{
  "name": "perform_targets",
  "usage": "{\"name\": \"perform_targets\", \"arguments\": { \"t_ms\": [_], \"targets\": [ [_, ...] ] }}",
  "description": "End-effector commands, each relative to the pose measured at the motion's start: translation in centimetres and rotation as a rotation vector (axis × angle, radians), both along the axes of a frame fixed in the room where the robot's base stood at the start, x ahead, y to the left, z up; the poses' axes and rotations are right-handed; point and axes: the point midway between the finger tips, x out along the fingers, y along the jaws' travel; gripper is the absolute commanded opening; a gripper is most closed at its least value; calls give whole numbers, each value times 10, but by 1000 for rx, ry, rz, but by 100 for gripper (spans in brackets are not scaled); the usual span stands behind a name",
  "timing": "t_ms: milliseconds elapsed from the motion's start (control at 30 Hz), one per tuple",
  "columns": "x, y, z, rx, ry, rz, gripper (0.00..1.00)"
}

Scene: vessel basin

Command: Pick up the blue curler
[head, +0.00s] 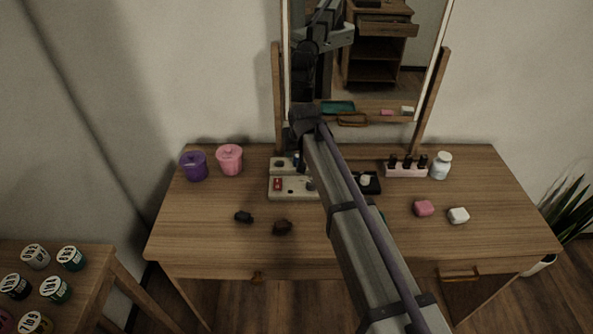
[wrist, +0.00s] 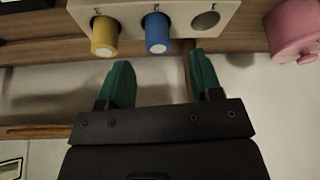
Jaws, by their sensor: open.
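The blue curler (wrist: 157,34) shows in the wrist view, seated in a pale rack (wrist: 182,10) beside a yellow curler (wrist: 104,37). To its right in the rack is an empty round hole (wrist: 205,20). My gripper (wrist: 160,75) has two green fingers, spread apart with nothing between them. In the picture, the blue curler lies just beyond the fingertips, between their lines, and is not gripped. In the head view, the rack (head: 289,193) stands on the table, and my arm hides part of it and most of my gripper.
A pink lidded jar (head: 229,159) and a purple one (head: 194,166) stand left of the rack. A mirror (head: 390,75) rises behind. Nail polish bottles in a holder (head: 405,170), a white jar (head: 441,165) and pink (head: 424,208) and white (head: 458,215) blocks are at right.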

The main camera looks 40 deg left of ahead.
Motion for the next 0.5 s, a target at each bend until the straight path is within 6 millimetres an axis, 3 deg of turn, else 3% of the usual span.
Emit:
{"name": "perform_targets", "arguments": {
  "t_ms": [67,300,500],
  "targets": [
    [1,0,-3,0,0,0,59],
    [12,10,-48,0,0,0,59],
    [13,12,-46,0,0,0,59]
  ]
}}
